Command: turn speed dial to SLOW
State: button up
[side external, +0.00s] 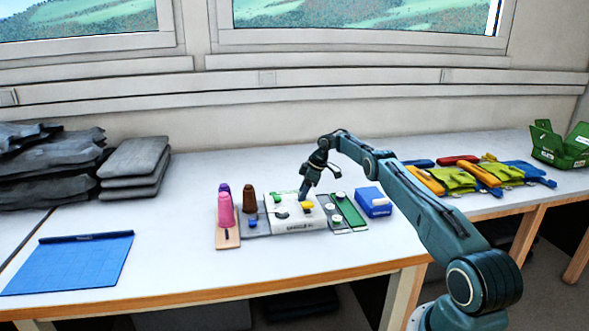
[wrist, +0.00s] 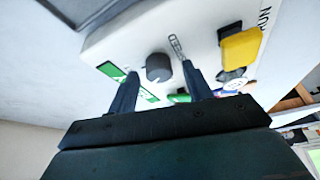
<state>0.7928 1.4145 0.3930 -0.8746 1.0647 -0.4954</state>
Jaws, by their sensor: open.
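A white control box (side external: 296,226) stands among the things on the table, in the middle of the side view. In the wrist view its white face (wrist: 205,18) carries a dark grey round dial (wrist: 159,67), with a green label (wrist: 111,71) to its left. My gripper (wrist: 158,72) is open. In the wrist view its two fingertips appear on either side of the dial; I cannot tell whether they touch it. In the side view my gripper (side external: 302,198) points down over the box. The dial's setting is not readable.
A yellow part (wrist: 240,47) sits on the box beside the dial. Pink and brown thread cones (side external: 225,209) stand left of the box, and a blue box (side external: 373,202) stands right. A blue mat (side external: 68,263) lies at the left. The table front is clear.

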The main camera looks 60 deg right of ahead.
jog(key=shift+v, duration=1.65)
jog(key=s+d, duration=0.6)
jog(key=s, duration=0.4)
jog(key=shift+s+f, duration=0.1)
jog(key=w+a+r+m+h, duration=0.3)
jog(key=w+a+r+m, duration=0.1)
jog(key=m, duration=0.5)
jog(key=w+a+r+m+g+h, duration=0.1)
jog(key=w+a+r+m+h, duration=0.2)
jog(key=a+r+m, duration=0.3)
jog(key=w+a+m, duration=0.1)
jog(key=a+m, duration=0.1)
jog(key=m, duration=0.1)
jog(key=shift+w+g, duration=0.3)
jog(key=shift+w, duration=0.1)
jog(key=shift+x, duration=6.95)
